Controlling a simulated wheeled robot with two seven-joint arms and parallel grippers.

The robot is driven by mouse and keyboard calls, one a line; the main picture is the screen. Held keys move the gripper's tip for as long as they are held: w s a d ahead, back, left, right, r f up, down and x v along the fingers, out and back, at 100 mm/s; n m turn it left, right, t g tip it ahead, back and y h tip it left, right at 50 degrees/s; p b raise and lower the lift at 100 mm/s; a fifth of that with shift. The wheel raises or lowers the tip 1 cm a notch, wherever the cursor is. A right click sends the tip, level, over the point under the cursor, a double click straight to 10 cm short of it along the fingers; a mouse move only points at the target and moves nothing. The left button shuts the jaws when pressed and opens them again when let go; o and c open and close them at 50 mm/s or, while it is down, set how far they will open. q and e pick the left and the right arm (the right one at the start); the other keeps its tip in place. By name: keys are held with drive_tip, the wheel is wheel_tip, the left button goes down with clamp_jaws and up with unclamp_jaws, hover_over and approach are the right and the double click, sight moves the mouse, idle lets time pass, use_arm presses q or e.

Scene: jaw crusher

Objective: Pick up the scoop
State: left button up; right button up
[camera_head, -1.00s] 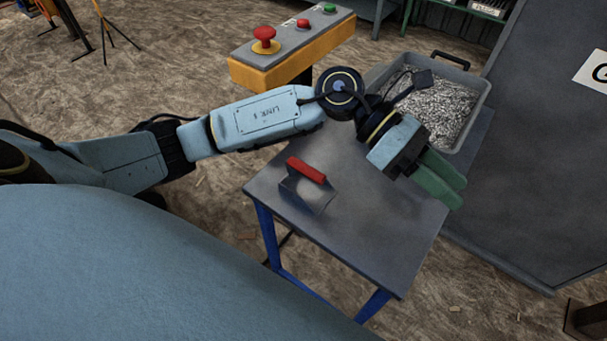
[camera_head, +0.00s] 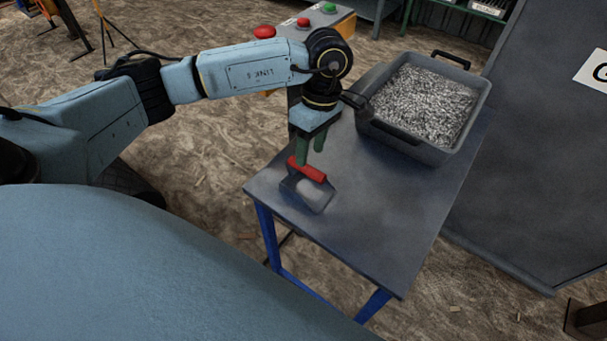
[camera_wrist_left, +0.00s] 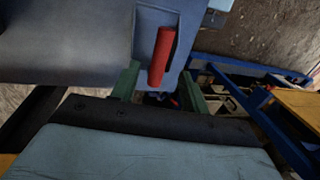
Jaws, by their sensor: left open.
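The scoop (camera_head: 308,190) lies on the small grey table (camera_head: 370,240), near its left edge. It has a grey metal pan and a red handle (camera_head: 306,169) on the side towards my gripper. My left gripper (camera_head: 311,158), with green fingers, points down just above and behind the handle and is open. In the left wrist view the red handle (camera_wrist_left: 161,56) shows in the space between the two green fingers (camera_wrist_left: 158,88), a little beyond their tips. I cannot tell whether a finger touches the handle. My right gripper is not in view.
A grey bin (camera_head: 425,105) of metallic-looking chips stands at the table's back right. A control box (camera_head: 325,20) with red and green buttons is behind my left arm. A large dark panel (camera_head: 550,150) is on the right. The table's front is clear.

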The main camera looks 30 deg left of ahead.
sight(305, 169)
use_arm(q)
drive_tip(key=f, duration=0.4)
drive_tip(key=s+f, duration=0.1)
drive_tip(key=f, duration=0.1)
drive_tip(key=shift+s+a+f, duration=0.1)
drive_tip(key=shift+a+f, duration=0.1)
drive_tip(key=shift+a, duration=0.15)
clamp_jaws()
